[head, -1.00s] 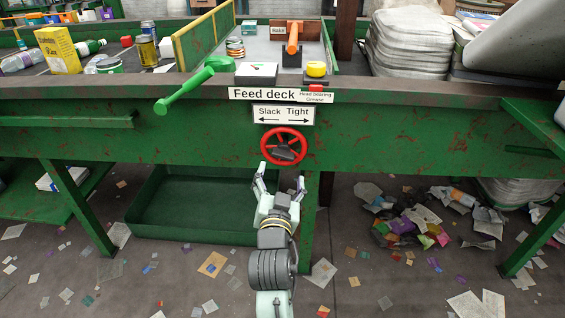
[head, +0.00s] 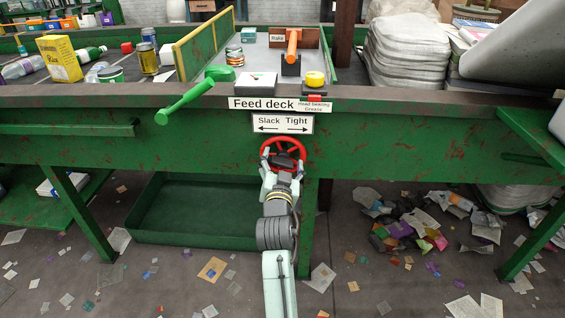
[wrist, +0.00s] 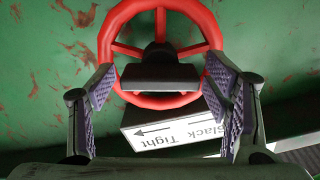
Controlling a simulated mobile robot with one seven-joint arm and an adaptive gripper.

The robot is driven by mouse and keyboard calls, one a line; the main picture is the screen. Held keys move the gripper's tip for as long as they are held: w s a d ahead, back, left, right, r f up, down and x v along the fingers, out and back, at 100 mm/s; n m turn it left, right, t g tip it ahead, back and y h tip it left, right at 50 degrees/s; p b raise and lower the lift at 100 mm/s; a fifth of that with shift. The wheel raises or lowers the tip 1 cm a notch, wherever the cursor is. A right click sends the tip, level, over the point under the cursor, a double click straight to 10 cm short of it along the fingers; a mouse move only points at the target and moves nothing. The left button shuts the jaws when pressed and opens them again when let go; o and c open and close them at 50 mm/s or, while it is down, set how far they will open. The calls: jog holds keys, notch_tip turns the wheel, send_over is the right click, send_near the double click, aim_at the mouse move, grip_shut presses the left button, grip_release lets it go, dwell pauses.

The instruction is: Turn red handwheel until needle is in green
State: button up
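The red handwheel (head: 270,151) with a dark hub is mounted on the green front of the feed deck, below the Slack/Tight sign (head: 283,123). My gripper (head: 283,168) is at the wheel from the front. In the wrist view the red handwheel (wrist: 160,102) lies between the spread fingers of my gripper (wrist: 160,92), one finger at each side of the rim. The fingers are open; whether they touch the rim I cannot tell. A white-faced box (head: 257,79), perhaps the gauge, stands on the deck above; its needle and green zone are too small to read.
A green lever (head: 184,102) juts from the deck edge at the left. A yellow button (head: 315,79) stands right of the white-faced box. An empty green tray (head: 190,232) is under the deck at the left. Paper litter (head: 415,225) covers the floor at the right.

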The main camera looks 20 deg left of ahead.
jog(key=c, duration=1.1)
jog(key=shift+m, duration=0.3)
jog(key=m+b, duration=0.1)
jog(key=m, duration=0.2)
jog(key=shift+f+b, duration=0.15)
jog(key=shift+b, duration=0.25)
jog(key=shift+d+m+b, duration=0.1)
jog(key=shift+m+b, duration=0.55)
jog(key=shift+m, duration=1.45)
jog(key=o, duration=1.2)
